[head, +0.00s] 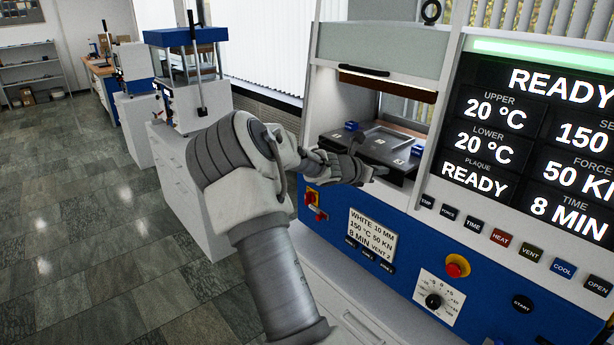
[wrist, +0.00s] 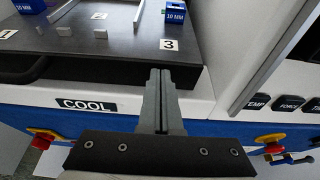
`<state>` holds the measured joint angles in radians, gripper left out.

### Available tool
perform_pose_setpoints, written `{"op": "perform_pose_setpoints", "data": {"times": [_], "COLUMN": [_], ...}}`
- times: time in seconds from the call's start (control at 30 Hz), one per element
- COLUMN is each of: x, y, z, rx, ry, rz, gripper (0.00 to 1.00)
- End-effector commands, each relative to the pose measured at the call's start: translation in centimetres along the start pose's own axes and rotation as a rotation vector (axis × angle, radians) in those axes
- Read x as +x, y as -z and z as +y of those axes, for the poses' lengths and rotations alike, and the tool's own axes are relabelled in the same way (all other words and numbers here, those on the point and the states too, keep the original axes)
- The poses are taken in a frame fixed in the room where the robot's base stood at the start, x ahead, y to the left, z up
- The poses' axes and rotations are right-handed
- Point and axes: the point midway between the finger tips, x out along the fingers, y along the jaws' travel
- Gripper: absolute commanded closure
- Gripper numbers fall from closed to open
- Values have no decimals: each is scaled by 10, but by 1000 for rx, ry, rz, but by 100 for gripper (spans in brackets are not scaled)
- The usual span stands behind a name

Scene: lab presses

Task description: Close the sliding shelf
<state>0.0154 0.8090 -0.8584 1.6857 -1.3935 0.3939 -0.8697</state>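The sliding shelf (head: 375,148) is a dark plate with numbered labels in the press opening. Its front part reaches the opening's front edge. In the wrist view the shelf (wrist: 120,48) carries white labels, small light blocks and blue blocks marked 10 MM. A dark curved handle shows at its front left. My gripper (head: 378,172) is at the shelf's front, partly hiding it in the head view. In the wrist view my gripper's fingers (wrist: 160,75) lie together with nothing visible between them, at the front edge near label 3. I cannot tell whether they touch the shelf.
A raised glass guard (head: 385,48) is above the opening. The control panel with READY screen (head: 535,120) and buttons stands right of it. A red switch (head: 314,203) sits below left. Other presses (head: 195,90) stand at the back left. The tiled floor (head: 90,220) is clear.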

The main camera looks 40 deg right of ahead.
Motion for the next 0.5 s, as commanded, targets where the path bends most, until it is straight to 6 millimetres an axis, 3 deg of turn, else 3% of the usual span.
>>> {"op": "perform_pose_setpoints", "data": {"times": [0.5], "x": [19], "y": [-7], "z": [-1], "rx": [-1], "ry": [1], "rz": [-1], "gripper": [100]}}
